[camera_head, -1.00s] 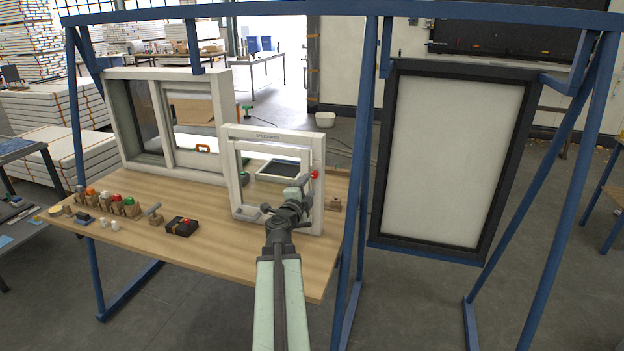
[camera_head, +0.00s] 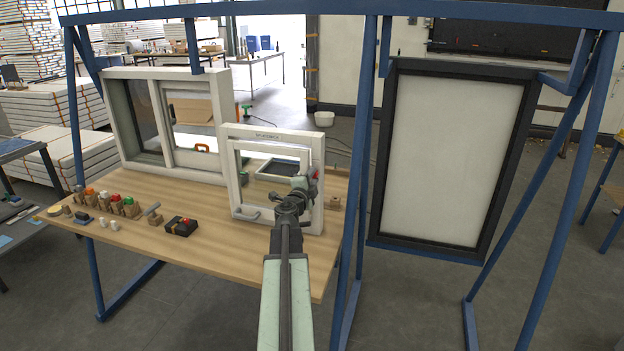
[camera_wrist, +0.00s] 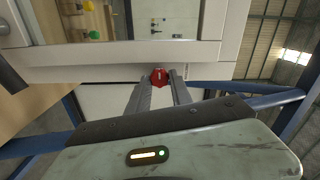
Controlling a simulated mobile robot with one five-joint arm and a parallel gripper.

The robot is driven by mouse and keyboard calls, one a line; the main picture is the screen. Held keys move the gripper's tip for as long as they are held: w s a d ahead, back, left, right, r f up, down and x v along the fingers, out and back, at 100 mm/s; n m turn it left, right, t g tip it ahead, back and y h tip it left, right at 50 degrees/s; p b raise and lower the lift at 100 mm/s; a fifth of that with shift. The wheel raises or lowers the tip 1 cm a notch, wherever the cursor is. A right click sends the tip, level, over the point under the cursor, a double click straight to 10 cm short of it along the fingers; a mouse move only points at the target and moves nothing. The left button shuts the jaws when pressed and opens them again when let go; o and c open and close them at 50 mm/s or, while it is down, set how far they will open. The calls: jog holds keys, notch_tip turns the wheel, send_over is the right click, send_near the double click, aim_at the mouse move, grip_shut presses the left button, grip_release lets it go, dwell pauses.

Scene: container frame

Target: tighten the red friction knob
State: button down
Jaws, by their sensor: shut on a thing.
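The red friction knob (camera_wrist: 159,77) shows in the wrist view on the side of the white window frame (camera_wrist: 130,58). My gripper's (camera_wrist: 162,80) two fingers stand on either side of it and are shut on it. In the head view, a sliver of the red knob (camera_head: 315,173) shows at the right edge of the small white window frame (camera_head: 317,205) standing on the bench. My gripper (camera_head: 309,178) is up against it there and hides most of it.
A larger white window (camera_head: 167,85) stands behind. A blue post (camera_head: 361,170) rises close to the right of my gripper.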

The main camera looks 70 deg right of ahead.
jog(key=shift+m, duration=3.1)
jog(key=c, duration=1.1)
grip_release()
jog(key=shift+c, duration=0.2)
jog(key=shift+a, duration=0.1)
jog(key=a, duration=0.7)
jog(key=shift+s+a, duration=0.2)
jog(key=shift+a, duration=0.15)
jog(key=shift+w, duration=0.1)
